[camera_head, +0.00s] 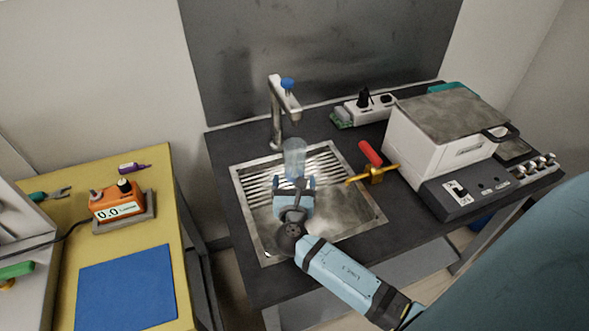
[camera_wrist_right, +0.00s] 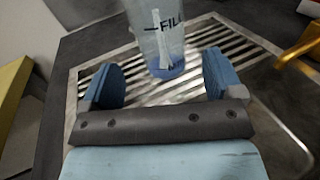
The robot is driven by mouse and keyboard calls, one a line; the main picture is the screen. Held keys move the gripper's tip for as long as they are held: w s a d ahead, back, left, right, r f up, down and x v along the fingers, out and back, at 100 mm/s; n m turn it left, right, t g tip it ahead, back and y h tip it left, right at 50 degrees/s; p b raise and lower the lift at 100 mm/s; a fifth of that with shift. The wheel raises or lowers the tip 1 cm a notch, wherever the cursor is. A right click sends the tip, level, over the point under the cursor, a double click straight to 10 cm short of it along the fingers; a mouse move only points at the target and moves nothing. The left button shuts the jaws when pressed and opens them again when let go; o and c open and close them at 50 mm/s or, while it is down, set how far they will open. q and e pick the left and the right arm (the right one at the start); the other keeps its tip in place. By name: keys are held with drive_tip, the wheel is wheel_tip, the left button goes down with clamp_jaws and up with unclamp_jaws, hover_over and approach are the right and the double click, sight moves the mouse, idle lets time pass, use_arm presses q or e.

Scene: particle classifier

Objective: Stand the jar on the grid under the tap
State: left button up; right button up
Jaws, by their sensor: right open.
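The clear jar (camera_head: 294,158) stands upright on the slatted metal grid (camera_head: 262,180) at the back of the sink, below the tap (camera_head: 279,110). In the right wrist view the jar (camera_wrist_right: 158,38) shows a "FILL" mark and a bluish base on the grid (camera_wrist_right: 205,45). My right gripper (camera_head: 295,184) is open just in front of the jar. In the wrist view its two blue fingers (camera_wrist_right: 162,82) are apart with nothing between them, and the jar is just beyond their tips. My left gripper is not in view.
A brass valve with a red handle (camera_head: 370,153) lies right of the sink. A yellow table (camera_head: 160,200) with an orange meter (camera_head: 117,203) and blue mat (camera_head: 128,288) is at left.

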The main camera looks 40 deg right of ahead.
drive_tip(key=v, duration=0.5)
idle(0.5)
